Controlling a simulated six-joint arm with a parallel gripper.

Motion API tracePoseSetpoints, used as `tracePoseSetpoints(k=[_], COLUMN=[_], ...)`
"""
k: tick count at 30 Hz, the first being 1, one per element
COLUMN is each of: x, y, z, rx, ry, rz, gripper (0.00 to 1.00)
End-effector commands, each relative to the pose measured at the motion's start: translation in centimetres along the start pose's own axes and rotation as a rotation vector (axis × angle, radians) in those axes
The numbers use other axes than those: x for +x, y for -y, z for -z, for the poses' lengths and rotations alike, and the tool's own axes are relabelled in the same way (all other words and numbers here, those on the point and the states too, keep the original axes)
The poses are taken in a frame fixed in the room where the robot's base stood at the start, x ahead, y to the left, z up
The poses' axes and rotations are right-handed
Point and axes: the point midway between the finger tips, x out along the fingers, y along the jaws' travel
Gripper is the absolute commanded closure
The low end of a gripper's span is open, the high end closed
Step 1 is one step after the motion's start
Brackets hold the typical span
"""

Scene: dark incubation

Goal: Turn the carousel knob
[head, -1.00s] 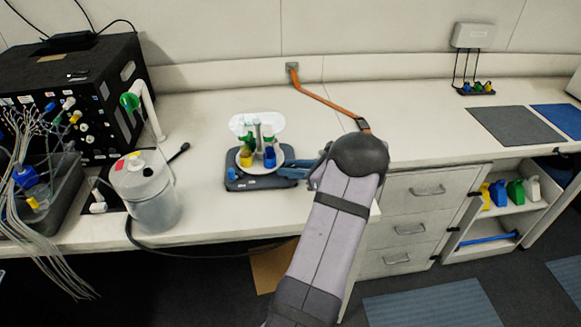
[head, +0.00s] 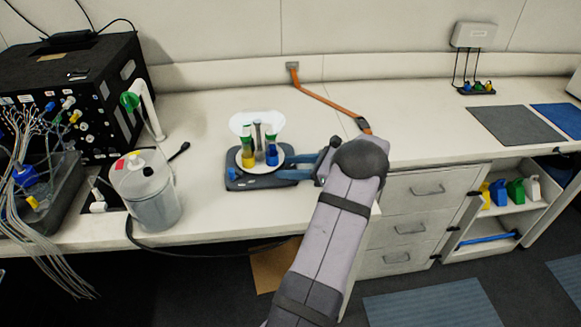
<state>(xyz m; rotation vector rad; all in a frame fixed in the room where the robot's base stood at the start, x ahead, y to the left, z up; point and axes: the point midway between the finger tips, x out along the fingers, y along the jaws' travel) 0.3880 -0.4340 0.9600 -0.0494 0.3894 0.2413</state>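The carousel stands on a dark blue-grey base (head: 262,183) on the left-middle part of the bench. A small blue part (head: 231,173) sits at the base's left front corner; I cannot tell which part is the knob. My gripper (head: 284,167) reaches in from the right with its blue fingers apart, close to the plate's right edge. Contact cannot be made out.
A clear lidded canister (head: 157,205) and a black box with cables (head: 75,85) stand to the left. An orange strap (head: 325,101) lies behind my arm. Grey (head: 515,126) and blue mats lie far right. The bench between canister and carousel is mostly clear.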

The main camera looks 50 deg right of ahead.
Motion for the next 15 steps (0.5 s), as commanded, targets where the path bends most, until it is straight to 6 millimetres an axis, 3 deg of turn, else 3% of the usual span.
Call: tracePoseSetpoints(k=[7,15], x=[-0.7,-4.2], y=[0.1,0.1], z=[0.2,0.2], rx=[0.001,-0.001], ry=[0.000,0.000], rz=[0.002,0.003], gripper=[0.56,0.56])
